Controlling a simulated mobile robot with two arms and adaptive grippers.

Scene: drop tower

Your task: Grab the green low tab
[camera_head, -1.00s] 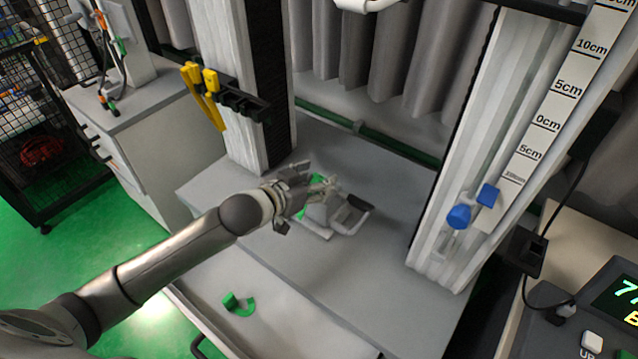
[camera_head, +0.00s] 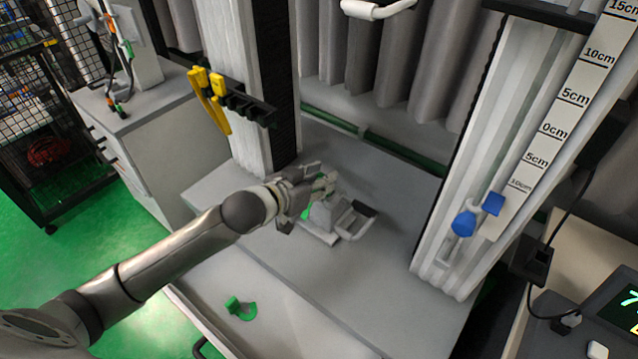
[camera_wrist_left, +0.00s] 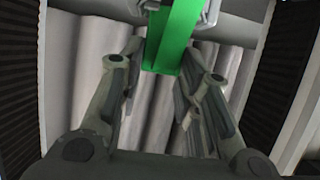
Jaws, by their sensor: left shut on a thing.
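The green low tab (camera_wrist_left: 175,40) shows as a bright green strip between my finger pads at the top of the left wrist view. In the head view only a small green patch of it (camera_head: 306,213) shows beside the fingers. My left gripper (camera_head: 322,184) is shut on the tab, low over the grey base plate. The tab sits on a grey block (camera_head: 325,214) with a handle-like bar; the gripper hides part of both. My right gripper is out of view.
A green hooked piece (camera_head: 240,308) lies on the front ledge. Yellow-handled tools (camera_head: 210,95) hang on the left column. Blue knobs (camera_head: 465,222) sit on the right column beside the scale. The base plate's right part is clear.

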